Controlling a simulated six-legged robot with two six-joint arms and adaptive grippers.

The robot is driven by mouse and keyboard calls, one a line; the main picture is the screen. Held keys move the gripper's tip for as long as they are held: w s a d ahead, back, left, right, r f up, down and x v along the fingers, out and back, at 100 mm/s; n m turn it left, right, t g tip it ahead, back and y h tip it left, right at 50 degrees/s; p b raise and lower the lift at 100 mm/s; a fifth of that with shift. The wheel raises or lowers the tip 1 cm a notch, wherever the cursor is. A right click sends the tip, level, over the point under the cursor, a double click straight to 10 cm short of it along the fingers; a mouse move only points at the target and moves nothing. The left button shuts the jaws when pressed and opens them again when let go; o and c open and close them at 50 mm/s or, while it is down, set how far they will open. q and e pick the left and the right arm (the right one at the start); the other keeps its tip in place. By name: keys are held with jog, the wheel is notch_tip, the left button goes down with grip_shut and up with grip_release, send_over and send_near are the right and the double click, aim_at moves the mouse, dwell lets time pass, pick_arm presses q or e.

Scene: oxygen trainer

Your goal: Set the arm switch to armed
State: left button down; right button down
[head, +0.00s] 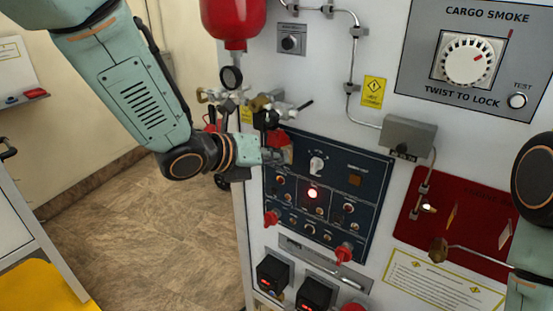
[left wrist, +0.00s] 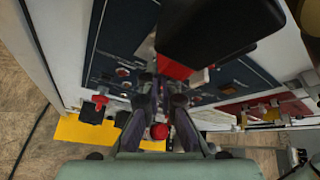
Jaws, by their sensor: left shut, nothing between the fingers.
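In the left wrist view the fingers (left wrist: 162,88) are together and empty, just below a red part (left wrist: 174,69) on the panel. I cannot tell whether they touch it. The arm switch's label and position are not readable. My right gripper is out of view.
Red knobs (head: 344,252) stick out low on the panel, above black boxes (head: 273,273). A red bottle (head: 233,20) and valves (head: 228,97) are near my left arm. A dark red panel (head: 462,215) is at right. The floor at left is open.

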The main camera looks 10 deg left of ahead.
pick_arm(q)
jog(key=shift+w+r, duration=0.15)
jog(key=shift+r, duration=0.25)
